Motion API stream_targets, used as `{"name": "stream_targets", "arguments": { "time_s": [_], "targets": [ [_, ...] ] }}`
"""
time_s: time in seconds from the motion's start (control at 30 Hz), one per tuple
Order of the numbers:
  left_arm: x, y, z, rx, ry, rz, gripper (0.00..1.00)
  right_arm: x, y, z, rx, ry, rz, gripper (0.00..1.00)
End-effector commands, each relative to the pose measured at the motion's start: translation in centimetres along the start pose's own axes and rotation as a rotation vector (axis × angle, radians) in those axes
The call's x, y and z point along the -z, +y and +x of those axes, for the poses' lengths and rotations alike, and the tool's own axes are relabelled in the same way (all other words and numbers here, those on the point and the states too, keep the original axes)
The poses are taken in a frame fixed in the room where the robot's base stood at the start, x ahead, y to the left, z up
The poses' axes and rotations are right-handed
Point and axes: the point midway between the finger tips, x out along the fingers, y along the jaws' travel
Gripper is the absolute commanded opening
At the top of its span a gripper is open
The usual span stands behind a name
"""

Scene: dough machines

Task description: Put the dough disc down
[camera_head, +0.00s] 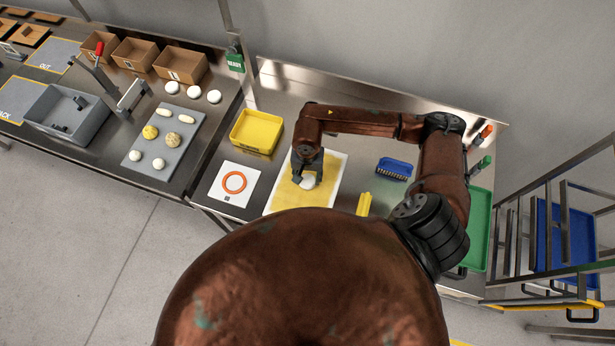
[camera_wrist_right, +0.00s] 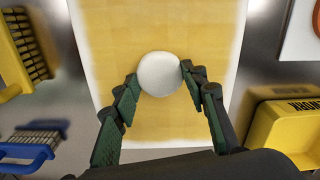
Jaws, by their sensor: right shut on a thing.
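The dough disc (camera_head: 308,183) is a small pale white round. It is between the fingertips of my right gripper (camera_head: 306,178), over the yellow mat with a white border (camera_head: 287,200). In the right wrist view the disc (camera_wrist_right: 160,73) shows at the tips of the two green-padded fingers of the same gripper (camera_wrist_right: 160,80), which is shut on it. The yellow mat (camera_wrist_right: 110,35) fills the view behind it. I cannot tell whether the disc touches the mat. My left gripper is not in view.
A white card with an orange ring (camera_head: 234,182) lies left of the mat. A yellow bin (camera_head: 257,131) stands behind the card. A blue brush-like tool (camera_head: 394,169) and a yellow tool (camera_head: 364,204) lie right of the mat. A grey board (camera_head: 180,160) holds several dough pieces.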

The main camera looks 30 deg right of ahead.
Motion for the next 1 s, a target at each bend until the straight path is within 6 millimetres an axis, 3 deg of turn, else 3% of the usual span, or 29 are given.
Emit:
{"name": "stream_targets", "arguments": {
  "time_s": [0.4,0.43,0.6,0.67,1.0],
  "targets": [
    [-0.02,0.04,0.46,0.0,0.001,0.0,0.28,0.05,-0.04,0.73,0.001,0.002,-0.001,0.17],
    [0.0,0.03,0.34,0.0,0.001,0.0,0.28,0.03,-0.03,0.63,0.001,0.001,0.0,0.42],
    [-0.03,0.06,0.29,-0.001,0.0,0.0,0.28,0.03,-0.03,0.56,0.001,0.001,0.0,0.54],
    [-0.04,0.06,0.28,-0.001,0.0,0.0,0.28,0.03,-0.03,0.56,0.001,0.001,0.0,0.58],
    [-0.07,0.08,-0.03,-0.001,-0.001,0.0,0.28,0.0,-0.02,0.3,0.001,0.001,0.0,0.58]
  ]
}}
